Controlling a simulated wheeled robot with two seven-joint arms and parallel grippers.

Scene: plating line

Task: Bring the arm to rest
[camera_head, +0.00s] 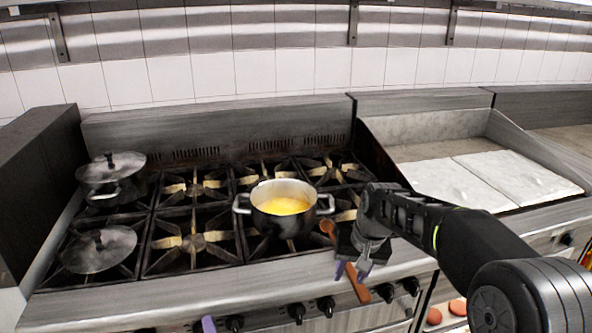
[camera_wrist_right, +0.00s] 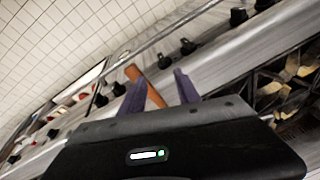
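My right gripper (camera_head: 352,270) hangs over the stove's front edge, its arm coming in from the right. Its two purple fingertips stand apart, also in the wrist view (camera_wrist_right: 160,88), with nothing clamped between them. A wooden spoon (camera_head: 360,289) lies by the pot at the front of the stove, its handle sticking out past the front edge. The handle shows between and beyond my fingers in the wrist view (camera_wrist_right: 153,92); the gripper hides the spoon's middle in the head view. Only a purple tip of my left gripper (camera_head: 208,325) shows at the bottom edge.
A pot (camera_head: 272,222) with yellow content stands on the burners left of my right gripper. A lidded pot (camera_head: 112,180) and a loose lid (camera_head: 98,250) are at the left. A flat griddle with pale sheets (camera_head: 450,183) lies at the right. Knobs (camera_head: 297,312) line the stove front.

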